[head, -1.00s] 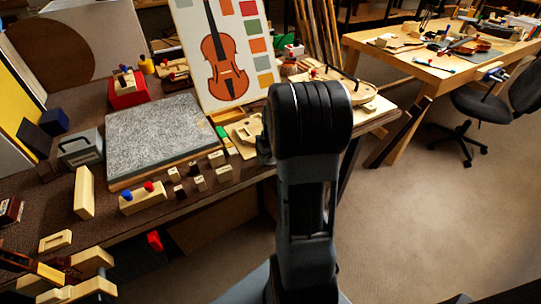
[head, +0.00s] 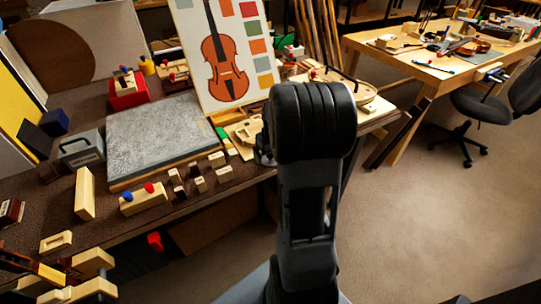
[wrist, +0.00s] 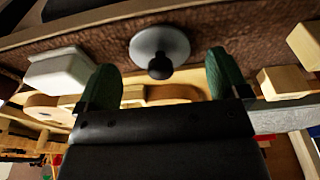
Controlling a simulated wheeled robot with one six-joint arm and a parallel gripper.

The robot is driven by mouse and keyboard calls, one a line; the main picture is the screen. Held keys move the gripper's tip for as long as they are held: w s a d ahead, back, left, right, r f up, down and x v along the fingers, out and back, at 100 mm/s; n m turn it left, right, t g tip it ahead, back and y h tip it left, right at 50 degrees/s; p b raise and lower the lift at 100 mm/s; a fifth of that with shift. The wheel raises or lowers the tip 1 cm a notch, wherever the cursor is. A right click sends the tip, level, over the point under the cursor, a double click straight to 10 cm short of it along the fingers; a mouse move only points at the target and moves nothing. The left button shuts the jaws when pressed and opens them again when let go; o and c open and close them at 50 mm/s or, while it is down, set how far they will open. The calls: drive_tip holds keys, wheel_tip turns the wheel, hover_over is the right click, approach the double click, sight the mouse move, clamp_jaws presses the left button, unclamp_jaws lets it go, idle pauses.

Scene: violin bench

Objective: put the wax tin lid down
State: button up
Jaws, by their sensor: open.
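The wax tin lid appears to be the round grey disc (wrist: 160,43) with a dark knob in the wrist view. It rests on the brown bench top, knob toward the camera. My gripper (wrist: 164,78) has two green fingertips spread wide, one on each side of the knob. The fingers look apart from the disc, with nothing held between them. In the head view, my arm hides the lid and most of the gripper. I cannot make out the tin itself.
A white block (wrist: 58,70) lies left of the lid and pale wooden blocks (wrist: 280,82) to the right in the wrist view. In the head view, a grey slab (head: 155,135), small wooden blocks (head: 223,174) and a violin poster (head: 225,50) are on the bench.

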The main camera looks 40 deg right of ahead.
wheel_tip(320, 180, up, 10)
drive_tip(key=s+p, duration=0.1)
drive_tip(key=s+a, duration=0.5)
drive_tip(key=a, duration=0.5)
drive_tip(key=s+a+n+t, duration=0.1)
drive_tip(key=s+a, duration=0.4)
drive_tip(key=a, duration=0.5)
drive_tip(key=shift+s+a, duration=0.15)
drive_tip(key=shift+s, duration=0.1)
drive_tip(key=shift+p, duration=0.3)
